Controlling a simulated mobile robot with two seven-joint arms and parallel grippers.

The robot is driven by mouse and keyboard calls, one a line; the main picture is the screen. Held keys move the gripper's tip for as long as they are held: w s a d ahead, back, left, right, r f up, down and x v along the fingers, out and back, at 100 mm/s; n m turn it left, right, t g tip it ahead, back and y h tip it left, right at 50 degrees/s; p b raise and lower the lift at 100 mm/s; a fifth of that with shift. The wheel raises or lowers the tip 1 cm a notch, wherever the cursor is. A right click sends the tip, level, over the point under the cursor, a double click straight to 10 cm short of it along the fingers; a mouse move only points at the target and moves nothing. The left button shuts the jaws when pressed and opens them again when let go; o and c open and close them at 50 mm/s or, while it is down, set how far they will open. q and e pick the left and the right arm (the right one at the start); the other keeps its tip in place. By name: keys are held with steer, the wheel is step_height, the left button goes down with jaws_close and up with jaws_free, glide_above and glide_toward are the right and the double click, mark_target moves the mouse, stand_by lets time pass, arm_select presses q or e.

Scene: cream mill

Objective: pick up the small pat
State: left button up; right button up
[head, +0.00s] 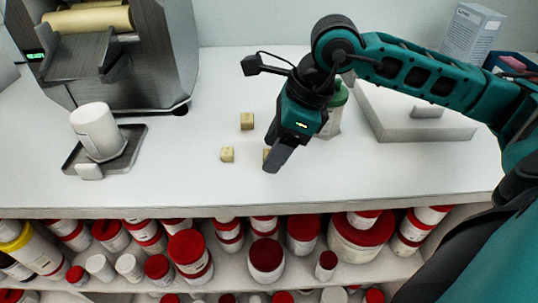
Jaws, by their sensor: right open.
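One pat (247,121) lies farther back, and one pat (227,154) lies nearer and to the left. A third pat (266,154) is mostly hidden behind my right gripper (274,164). I cannot tell for sure which is the small one. My right gripper is open and points down at the third pat. I cannot tell whether its fingers touch or surround it. My left gripper is out of view.
A grey machine (120,50) stands at the back left. A white cup (96,130) sits on a dark tray (134,133). A green-capped bottle (336,112) stands behind my right gripper. A light slab (400,122) lies right. Red-lidded jars (267,256) fill the shelf below.

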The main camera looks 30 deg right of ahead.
steer(key=shift+c, duration=0.2)
jaws_close()
stand_by(0.4)
arm_select(q)
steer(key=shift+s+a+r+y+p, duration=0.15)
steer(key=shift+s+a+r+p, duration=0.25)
steer(key=shift+p, duration=0.7)
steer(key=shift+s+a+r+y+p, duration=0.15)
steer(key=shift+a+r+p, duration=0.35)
steer(key=shift+p, duration=0.6)
arm_select(e)
step_height(320, 180, up, 20)
